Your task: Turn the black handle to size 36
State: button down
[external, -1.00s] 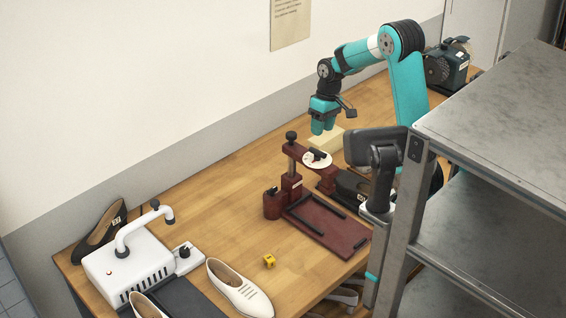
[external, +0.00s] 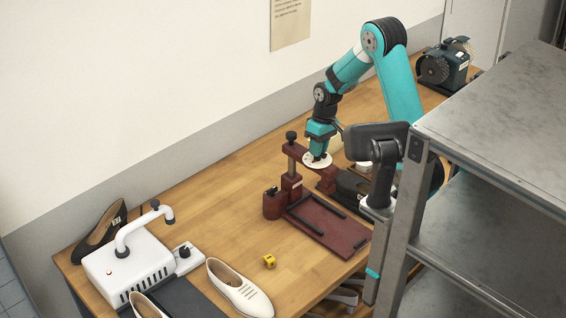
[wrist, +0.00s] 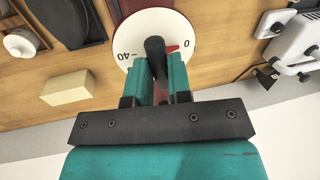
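The black handle (wrist: 155,50) stands on a round white dial (wrist: 125,40) marked 0 and 40; no 36 is legible. Its red pointer (wrist: 172,48) lies close to the 0 mark. The dial (external: 312,159) tops the dark red arm of a press-like stand in the external view. My gripper (wrist: 160,68) is down at the dial, its two teal fingers on either side of the handle. I cannot tell whether they touch it. In the external view, my gripper (external: 318,155) hides most of the handle.
The dark red base plate (external: 335,232) with black rails lies below the dial. A pale block (wrist: 66,88) lies beside the stand. A white machine (external: 130,265), a pale shoe (external: 240,288) and a yellow cube (external: 269,261) are farther left. A metal shelf (external: 500,110) stands at right.

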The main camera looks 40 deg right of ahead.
jog(key=shift+m, duration=0.4)
jog(key=m+t, duration=0.1)
jog(key=m, duration=0.2)
jog(key=shift+m, duration=0.4)
jog(key=m, duration=0.5)
jog(key=shift+t+h, duration=0.3)
jog(key=shift+t, duration=0.1)
jog(key=c, duration=1.1)
grip_release()
jog(key=shift+s, duration=0.1)
jog(key=shift+o, duration=0.2)
notch_tip(320, 180, up, 17)
jog(key=s+d+b, duration=0.2)
jog(key=shift+s+d, duration=0.15)
jog(key=shift+s, duration=0.05)
